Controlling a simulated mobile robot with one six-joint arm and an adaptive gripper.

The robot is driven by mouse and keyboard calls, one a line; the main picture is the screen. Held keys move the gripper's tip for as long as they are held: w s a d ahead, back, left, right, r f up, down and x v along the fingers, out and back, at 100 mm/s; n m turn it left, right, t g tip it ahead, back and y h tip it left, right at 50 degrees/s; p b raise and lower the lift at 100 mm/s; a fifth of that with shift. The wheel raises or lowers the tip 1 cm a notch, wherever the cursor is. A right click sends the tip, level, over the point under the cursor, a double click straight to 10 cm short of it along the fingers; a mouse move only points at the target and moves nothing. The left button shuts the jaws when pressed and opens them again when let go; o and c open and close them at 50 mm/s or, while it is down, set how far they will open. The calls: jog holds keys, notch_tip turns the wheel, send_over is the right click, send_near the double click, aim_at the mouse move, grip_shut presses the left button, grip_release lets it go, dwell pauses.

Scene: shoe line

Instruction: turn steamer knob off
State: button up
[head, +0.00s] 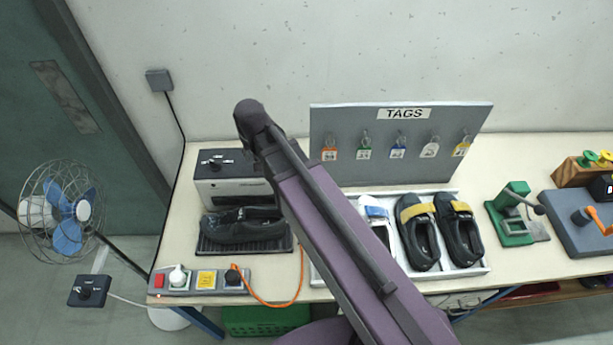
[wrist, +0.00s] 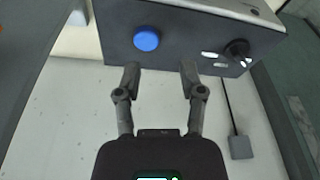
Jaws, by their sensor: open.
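The steamer (head: 232,190) is a box with a dark top and pale front at the back left of the table. Its black knob (head: 216,162) is on the top, with white marks beside it. In the wrist view the knob (wrist: 237,52) is at the right of the dark panel, and a round blue button (wrist: 146,39) is at the left. My gripper (wrist: 158,68) is open and empty, its fingertips near the panel edge, closer to the blue button than to the knob. In the head view my arm hides the steamer's right end and the fingers.
A black shoe (head: 243,226) lies on a dark tray before the steamer. A power strip (head: 206,281) with plugs is at the front left edge. A tag board (head: 400,168) and a white shoe tray (head: 474,270) stand to the right. A fan (head: 64,213) stands left of the table.

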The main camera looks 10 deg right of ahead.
jog(key=s+d+f+m+g+b, duration=0.1)
jog(key=s+d+f+m+b, duration=0.1)
jog(key=d, duration=0.5)
jog(key=s+d+f+m+g+b, duration=0.1)
jog(key=s+d+f+b, duration=0.1)
jog(key=d+f+b, duration=0.2)
jog(key=shift+s+d+f+m+g, duration=0.35)
jog(key=shift+d+f, duration=0.35)
jog(key=shift+d, duration=1.05)
jog(key=shift+w, duration=0.1)
jog(key=s+d+f+n+b, duration=0.2)
jog(key=s+d+f+b, duration=0.1)
jog(key=s+d+b, duration=0.1)
jog(key=shift+s+d+f, duration=0.2)
jog(key=shift+d+f, duration=0.1)
jog(key=shift+d, duration=0.3)
jog(key=shift+n, duration=0.25)
